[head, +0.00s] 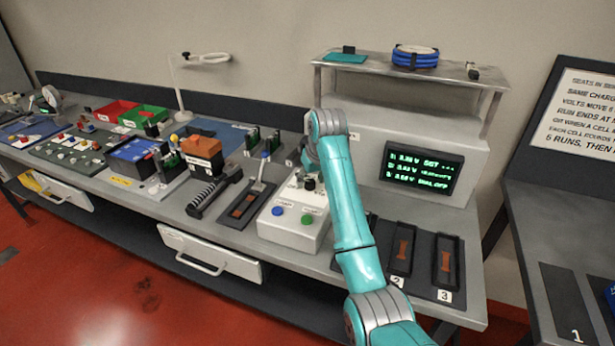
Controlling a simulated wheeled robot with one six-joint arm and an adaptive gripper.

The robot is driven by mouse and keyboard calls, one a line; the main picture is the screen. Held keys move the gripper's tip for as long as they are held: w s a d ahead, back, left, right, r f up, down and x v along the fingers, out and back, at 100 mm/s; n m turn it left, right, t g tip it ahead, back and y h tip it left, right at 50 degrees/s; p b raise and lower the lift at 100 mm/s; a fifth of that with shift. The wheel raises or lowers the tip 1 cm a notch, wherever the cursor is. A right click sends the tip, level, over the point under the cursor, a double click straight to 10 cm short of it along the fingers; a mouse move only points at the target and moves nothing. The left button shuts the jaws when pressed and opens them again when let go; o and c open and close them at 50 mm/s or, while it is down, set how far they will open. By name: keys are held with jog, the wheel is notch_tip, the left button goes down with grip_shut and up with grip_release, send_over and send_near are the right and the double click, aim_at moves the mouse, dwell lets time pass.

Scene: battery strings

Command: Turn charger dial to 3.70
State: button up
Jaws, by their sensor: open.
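The white charger box (292,230) stands on the bench near the middle of the head view, with a blue button (278,211) and a green button (307,219) on top. A dark knob-like part (309,184), which looks like the dial, shows at the back of the box top. My teal arm crosses in front of the box's right side. My gripper (306,172) points down over the back of the box, close to the knob. It is open, small and partly hidden by my arm; I cannot tell whether it touches the knob.
A screen (422,167) with green text stands behind right; its small digits are hard to read. Numbered dark slots (446,262) lie right of my arm. A lever switch (248,200) stands close left of the box. A shelf (400,68) overhangs the back.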

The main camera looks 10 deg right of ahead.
jog(key=shift+w+f, duration=0.15)
jog(key=shift+f, duration=0.3)
grip_shut()
